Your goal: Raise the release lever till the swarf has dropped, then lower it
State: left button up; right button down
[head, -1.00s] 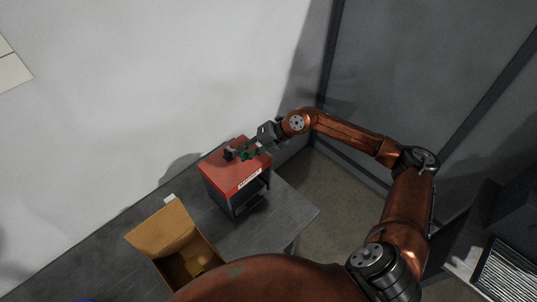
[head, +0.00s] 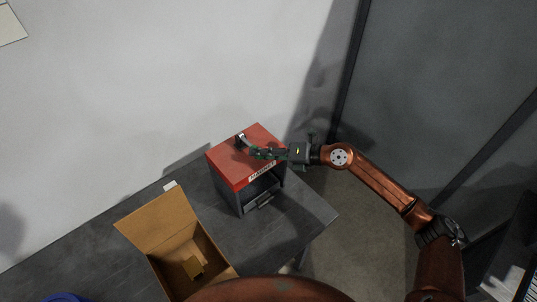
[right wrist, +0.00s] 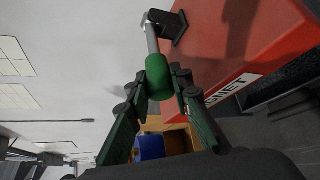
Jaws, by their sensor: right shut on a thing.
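The red-topped magnet box (head: 232,172), labelled MAGNET, stands on the grey table, its front open. The release lever is a metal rod (right wrist: 152,40) on a black bracket (right wrist: 170,24) on the red top, with a green knob (right wrist: 159,77) at its end. My right gripper (head: 257,152) reaches in from the right over the box top. In the right wrist view its fingers (right wrist: 157,90) are shut on the knob from both sides. Its fingers partly hide the lever in the head view. I cannot make out swarf in either view. My left gripper is out of view.
An open cardboard box (head: 157,217) stands left of and nearer than the magnet box, with a small yellowish block (head: 193,267) inside. A blue thing (head: 66,298) shows at the bottom left edge. A white wall is behind; the table ends to the right.

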dwell(0.3)
jog(key=c, duration=1.7)
grip_release()
jog(key=shift+f, duration=0.1)
jog(key=v, duration=1.2)
jog(key=shift+f, duration=0.1)
